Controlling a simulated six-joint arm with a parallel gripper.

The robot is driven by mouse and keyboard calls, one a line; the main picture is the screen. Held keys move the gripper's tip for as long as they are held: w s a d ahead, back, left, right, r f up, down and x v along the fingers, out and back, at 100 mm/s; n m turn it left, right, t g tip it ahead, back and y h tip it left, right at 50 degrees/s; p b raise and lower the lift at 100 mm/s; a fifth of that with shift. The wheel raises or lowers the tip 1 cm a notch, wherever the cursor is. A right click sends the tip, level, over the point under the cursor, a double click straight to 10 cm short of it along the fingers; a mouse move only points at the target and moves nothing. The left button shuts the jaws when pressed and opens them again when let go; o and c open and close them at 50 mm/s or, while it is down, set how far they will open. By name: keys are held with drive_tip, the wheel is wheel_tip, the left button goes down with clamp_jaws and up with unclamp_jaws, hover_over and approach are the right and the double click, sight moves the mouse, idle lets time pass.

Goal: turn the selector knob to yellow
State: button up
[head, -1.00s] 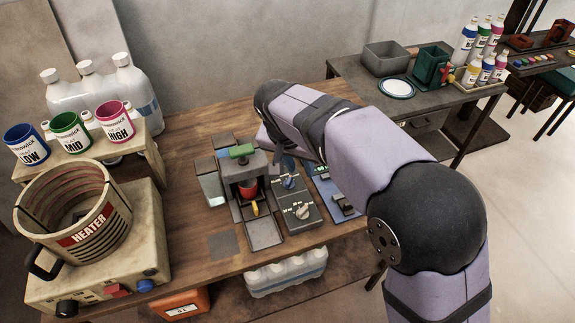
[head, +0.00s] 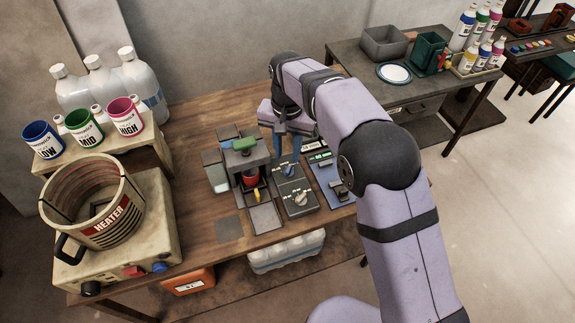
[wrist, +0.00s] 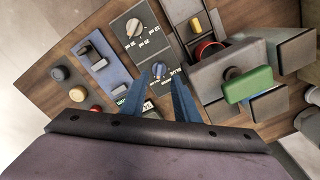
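A dark control panel (head: 289,183) carries two knobs, one blue (head: 289,171) toward the back and one pale (head: 301,198) toward the front. Both knobs also show in the wrist view, the blue one (wrist: 157,72) near my fingertips and the pale one (wrist: 134,27) farther off. Small white labels ring them, too small to read surely, so I cannot tell which setting either points to. My gripper (head: 286,157) has two blue fingers pointing down, spread apart with nothing between them. In the wrist view the fingertips (wrist: 167,74) are close to the blue knob; contact is not visible.
Left of the panel stands a grey press-like device with a green top (head: 242,145) and red cup (head: 250,178). To its right lies a blue panel (head: 331,185) with dark switches. A heater vat (head: 90,200) stands at far left. Bare wood (head: 200,240) lies in front.

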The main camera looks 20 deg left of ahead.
sight(288, 171)
drive_tip(key=shift+f+p, duration=1)
drive_tip(key=shift+f, duration=2.5)
clamp_jaws()
